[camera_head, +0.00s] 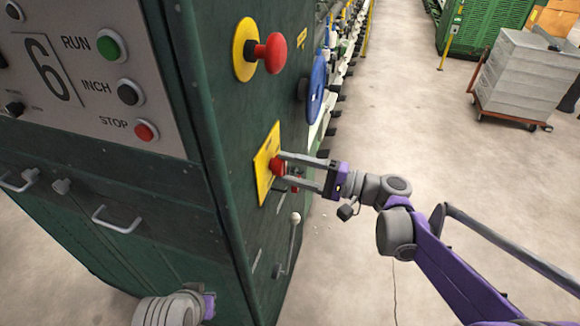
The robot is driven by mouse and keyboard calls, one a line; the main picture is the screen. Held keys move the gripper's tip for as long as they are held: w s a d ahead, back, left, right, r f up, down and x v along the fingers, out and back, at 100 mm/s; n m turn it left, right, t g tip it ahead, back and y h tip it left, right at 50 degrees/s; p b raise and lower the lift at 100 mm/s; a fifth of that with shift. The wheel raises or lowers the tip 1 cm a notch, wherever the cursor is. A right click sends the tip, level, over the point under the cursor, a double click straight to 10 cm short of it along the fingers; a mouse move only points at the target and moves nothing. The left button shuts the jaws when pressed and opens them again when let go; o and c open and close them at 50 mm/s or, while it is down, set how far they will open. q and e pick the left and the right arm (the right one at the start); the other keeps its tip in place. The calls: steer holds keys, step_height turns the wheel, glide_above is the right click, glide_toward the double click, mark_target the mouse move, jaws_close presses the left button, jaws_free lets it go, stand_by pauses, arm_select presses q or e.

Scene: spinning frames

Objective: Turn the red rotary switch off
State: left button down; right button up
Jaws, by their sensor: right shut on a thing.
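The red rotary switch (276,167) sits on a yellow plate (262,177) on the side face of the green machine cabinet. My right gripper (281,166) reaches in from the right, and its two grey fingers are shut on the red knob, one above and one below. The fingers partly cover the knob, so its exact angle is hard to tell. My left arm (168,309) shows only as a grey joint with a bit of purple at the bottom edge; its fingers cannot be seen.
A red mushroom button (274,53) on a yellow disc is above the switch. A lever with a pale knob (295,218) is below it. A blue wheel (317,86) stands out farther along. Front panel buttons and door handles are on the left. A grey crate cart (520,75) stands on open floor.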

stand_by(0.4)
steer(key=o, duration=1.4)
steer(key=shift+d, duration=0.1)
steer(key=b+v, duration=0.1)
steer(key=v, duration=0.9)
steer(key=shift+s+d, duration=0.1)
steer(key=shift+d, duration=0.2)
